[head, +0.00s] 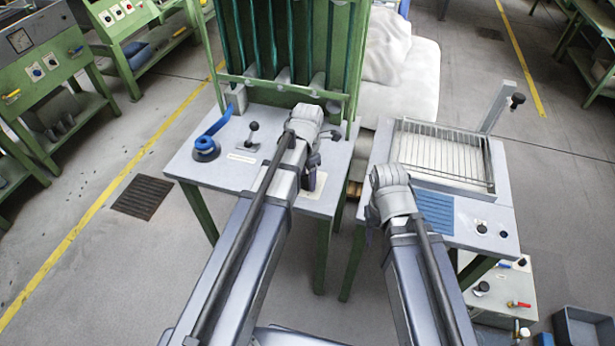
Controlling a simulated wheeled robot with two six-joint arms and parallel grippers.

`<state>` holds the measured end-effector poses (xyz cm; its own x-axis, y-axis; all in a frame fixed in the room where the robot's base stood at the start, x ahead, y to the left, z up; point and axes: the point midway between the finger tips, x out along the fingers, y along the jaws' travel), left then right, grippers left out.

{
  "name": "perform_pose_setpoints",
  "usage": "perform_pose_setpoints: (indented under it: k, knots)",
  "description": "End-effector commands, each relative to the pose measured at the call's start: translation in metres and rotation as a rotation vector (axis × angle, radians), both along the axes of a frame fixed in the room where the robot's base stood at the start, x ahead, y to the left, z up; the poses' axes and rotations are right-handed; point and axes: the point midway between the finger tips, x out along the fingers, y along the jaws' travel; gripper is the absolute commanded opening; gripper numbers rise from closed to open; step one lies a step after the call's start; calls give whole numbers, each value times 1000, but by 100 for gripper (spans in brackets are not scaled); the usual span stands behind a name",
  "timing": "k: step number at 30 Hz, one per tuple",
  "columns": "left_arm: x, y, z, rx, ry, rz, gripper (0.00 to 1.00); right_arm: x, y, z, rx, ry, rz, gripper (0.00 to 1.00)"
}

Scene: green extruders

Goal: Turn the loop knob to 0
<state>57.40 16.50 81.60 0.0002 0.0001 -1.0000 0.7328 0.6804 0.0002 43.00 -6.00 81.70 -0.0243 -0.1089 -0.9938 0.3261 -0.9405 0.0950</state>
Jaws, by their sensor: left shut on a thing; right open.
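My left gripper (312,161) is over the right part of the left machine's grey tabletop (215,172), above a small pale plate (318,187). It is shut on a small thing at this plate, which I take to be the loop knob. My gripper and arm hide most of it, so its pointer and scale cannot be read. My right gripper (371,222) is open near the left edge of the right machine's top, apart from any control.
A blue lever (213,127) and a black-knobbed joystick (253,128) stand left of my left arm. Green uprights (285,45) rise behind. The right machine carries a wire rack (445,155), a blue pad (435,211) and dark knobs (482,228). A narrow gap separates the machines.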

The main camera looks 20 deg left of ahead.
Motion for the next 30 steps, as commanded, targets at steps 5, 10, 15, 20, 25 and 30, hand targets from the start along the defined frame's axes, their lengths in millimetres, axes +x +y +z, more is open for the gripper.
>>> perform_pose_setpoints:
  k: [5,10,15,20,25,30]
  knots:
    - [0,0,0,-1,1,18,3,0,0,0,0,0,0,50]
    - [0,0,0,-1,1,20,3,0,0,0,0,0,0,50]
    - [0,0,0,-1,1,20,3,0,0,0,0,0,0,50]
    - [0,0,0,-1,1,19,75,0,0,0,0,0,0,50]
    - [0,0,0,0,0,19,89,0,0,0,0,0,0,50]
    - [0,0,0,0,0,18,89,0,0,0,0,0,0,50]
